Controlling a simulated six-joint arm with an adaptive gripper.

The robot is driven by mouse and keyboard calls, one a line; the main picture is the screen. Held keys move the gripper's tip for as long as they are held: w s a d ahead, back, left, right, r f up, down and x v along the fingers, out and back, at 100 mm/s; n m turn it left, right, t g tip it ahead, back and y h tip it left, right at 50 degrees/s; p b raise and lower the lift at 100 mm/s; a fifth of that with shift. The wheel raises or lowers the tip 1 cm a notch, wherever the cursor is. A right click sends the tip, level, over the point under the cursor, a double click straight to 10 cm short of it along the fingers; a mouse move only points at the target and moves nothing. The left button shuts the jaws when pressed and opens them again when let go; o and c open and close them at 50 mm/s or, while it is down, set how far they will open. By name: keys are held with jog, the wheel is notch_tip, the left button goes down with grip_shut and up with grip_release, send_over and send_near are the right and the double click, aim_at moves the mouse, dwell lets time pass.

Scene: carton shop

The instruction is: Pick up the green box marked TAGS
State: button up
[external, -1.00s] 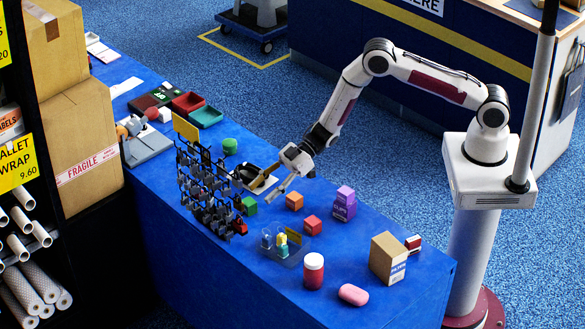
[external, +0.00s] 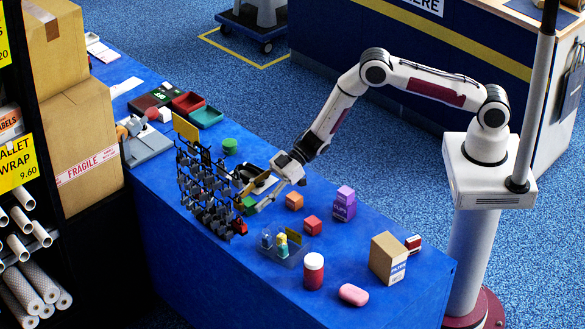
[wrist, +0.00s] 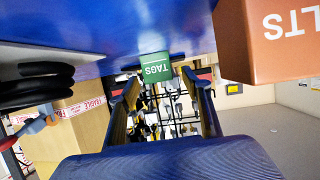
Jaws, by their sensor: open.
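The green box marked TAGS (wrist: 155,68) shows upside down in the wrist view, ahead of my gripper (wrist: 160,80) and between the lines of its two fingers. The fingers stand apart, with a gap on each side of the box. In the external view the green box (external: 249,203) sits on the blue counter, partly covered by my gripper (external: 254,199). My gripper is low over the counter and points left toward the box. I cannot tell whether the fingertips reach past its near face.
An orange box (wrist: 268,42) ending in LTS is close on the right in the wrist view; it sits right of my gripper in the external view (external: 294,201). A dark rack of hanging items (external: 205,190) stands just behind the green box. A red box (external: 312,225) is nearby.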

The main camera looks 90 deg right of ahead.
jog(key=shift+x, duration=1.35)
jog(key=c, duration=1.2)
